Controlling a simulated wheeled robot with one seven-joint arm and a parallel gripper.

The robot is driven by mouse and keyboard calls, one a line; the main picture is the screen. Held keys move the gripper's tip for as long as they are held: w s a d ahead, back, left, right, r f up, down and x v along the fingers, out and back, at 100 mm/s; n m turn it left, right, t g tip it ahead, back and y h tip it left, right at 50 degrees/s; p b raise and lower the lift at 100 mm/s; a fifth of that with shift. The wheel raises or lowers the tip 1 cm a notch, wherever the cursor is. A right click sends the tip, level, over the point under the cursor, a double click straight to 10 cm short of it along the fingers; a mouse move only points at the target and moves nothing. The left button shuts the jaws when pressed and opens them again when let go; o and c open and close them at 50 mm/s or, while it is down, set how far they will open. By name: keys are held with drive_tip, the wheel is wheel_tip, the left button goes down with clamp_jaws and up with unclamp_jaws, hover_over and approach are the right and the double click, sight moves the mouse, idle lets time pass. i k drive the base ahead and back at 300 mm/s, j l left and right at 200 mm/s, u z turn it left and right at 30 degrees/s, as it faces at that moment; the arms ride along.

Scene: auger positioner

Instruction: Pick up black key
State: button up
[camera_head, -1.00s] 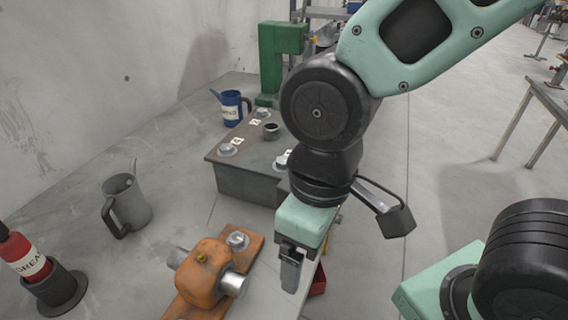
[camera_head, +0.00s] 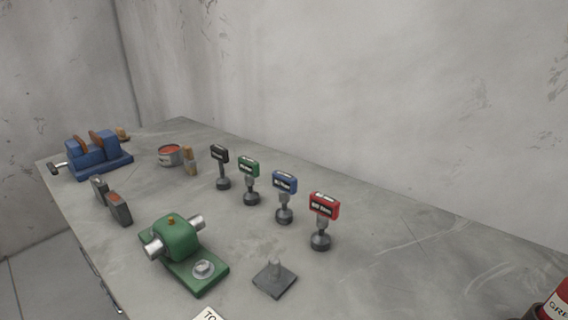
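The black key (camera_head: 219,155) stands upright in the camera_head view, with a black labelled head on a thin stem and a dark round base. It is the farthest left of a slanting row of keys on the grey table. A green key (camera_head: 249,168), a blue key (camera_head: 285,184) and a red key (camera_head: 323,207) stand in line to its right, each on its own round base. My gripper and arm are not in this view.
A green shaft block (camera_head: 178,238) and a grey plate with a peg (camera_head: 275,279) sit in front. A blue vise-like device (camera_head: 94,152), a tin (camera_head: 170,155), a small brown bottle (camera_head: 189,161) and two grey blocks (camera_head: 118,207) are left. The wall runs behind; the table's right is mostly clear.

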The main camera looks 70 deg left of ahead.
sight(220, 154)
drive_tip(key=u, duration=2.6)
drive_tip(key=k+l+z, duration=0.15)
drive_tip(key=k+z, duration=0.15)
drive_tip(key=k, duration=0.35)
drive_tip(key=i+j+z, duration=0.25)
drive_tip(key=z, duration=0.2)
drive_tip(key=i+j+z, duration=0.1)
drive_tip(key=j+z, duration=0.3)
drive_tip(key=i+j, duration=0.15)
drive_tip(key=j, duration=0.25)
drive_tip(key=i+j, duration=0.1)
drive_tip(key=j, duration=0.3)
drive_tip(key=i+j, duration=0.15)
drive_tip(key=j, duration=0.25)
drive_tip(key=i+j, duration=0.15)
drive_tip(key=j, duration=0.25)
drive_tip(key=i+j, duration=0.1)
drive_tip(key=j, duration=0.3)
drive_tip(key=i+j, duration=0.15)
drive_tip(key=j, duration=0.25)
drive_tip(key=i+j, duration=0.15)
drive_tip(key=j, duration=0.3)
